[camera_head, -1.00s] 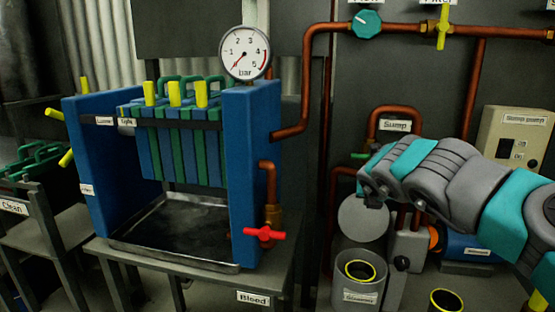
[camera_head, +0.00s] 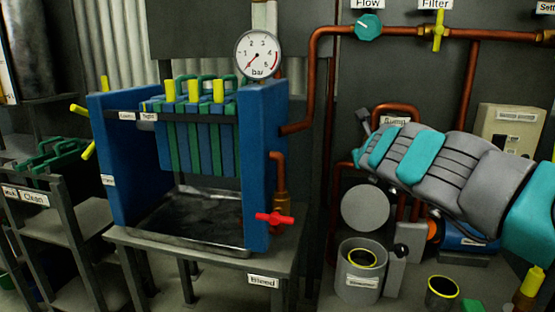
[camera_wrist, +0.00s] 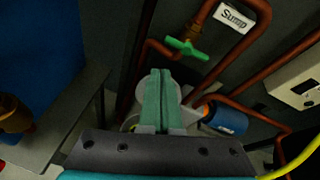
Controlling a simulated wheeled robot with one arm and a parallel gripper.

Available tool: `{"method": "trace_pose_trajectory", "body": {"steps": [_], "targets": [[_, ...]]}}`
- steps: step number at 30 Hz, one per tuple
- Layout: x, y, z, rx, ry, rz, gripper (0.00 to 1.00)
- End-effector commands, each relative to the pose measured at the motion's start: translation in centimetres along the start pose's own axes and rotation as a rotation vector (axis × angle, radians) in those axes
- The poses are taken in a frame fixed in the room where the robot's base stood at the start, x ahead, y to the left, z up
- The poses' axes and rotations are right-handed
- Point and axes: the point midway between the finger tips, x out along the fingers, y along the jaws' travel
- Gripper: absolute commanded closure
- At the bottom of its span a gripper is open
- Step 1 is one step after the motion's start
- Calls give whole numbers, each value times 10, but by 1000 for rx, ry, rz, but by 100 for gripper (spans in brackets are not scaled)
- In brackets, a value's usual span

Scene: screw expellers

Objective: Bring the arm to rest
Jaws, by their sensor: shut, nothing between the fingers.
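My arm (camera_head: 465,180) reaches in from the right edge of the head view, in grey and teal, in front of the wall pipes. Its far end hangs before the Sump area and partly covers the Sump label (camera_head: 395,121). In the wrist view my gripper (camera_wrist: 160,74) shows as two green-teal fingers side by side, shut with nothing between them. The fingers point toward the pipes and the round grey sump parts, apart from them as far as I can see. In the head view the fingers are mostly hidden by the wrist.
The blue filter press (camera_head: 267,165) stands on a grey table (camera_head: 215,262) at left, under a pressure gauge (camera_head: 259,55). A red valve handle (camera_head: 275,218) sticks out beside it. Copper pipes (camera_head: 472,85) line the wall. A grey bucket (camera_head: 360,285) stands below my arm.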

Motion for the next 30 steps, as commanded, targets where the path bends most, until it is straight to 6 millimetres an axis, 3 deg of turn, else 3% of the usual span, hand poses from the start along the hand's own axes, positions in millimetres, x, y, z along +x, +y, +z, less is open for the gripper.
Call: {"method": "trace_pose_trajectory", "body": {"steps": [5, 9, 11, 13, 17, 21, 26, 30], "targets": [[-38, 24, 62, -279, -231, 39, 100], [-93, 84, 102, -671, -468, 112, 100], [-116, 117, 101, -863, -552, 158, 100], [-140, 156, 87, -1087, -634, 225, 100], [-175, 215, 27, -1473, -724, 380, 100], [-198, 246, -61, -1814, -746, 590, 100], [-223, 244, -169, -2110, -704, 874, 100], [-251, 218, -259, -2281, -623, 1169, 100]]}}
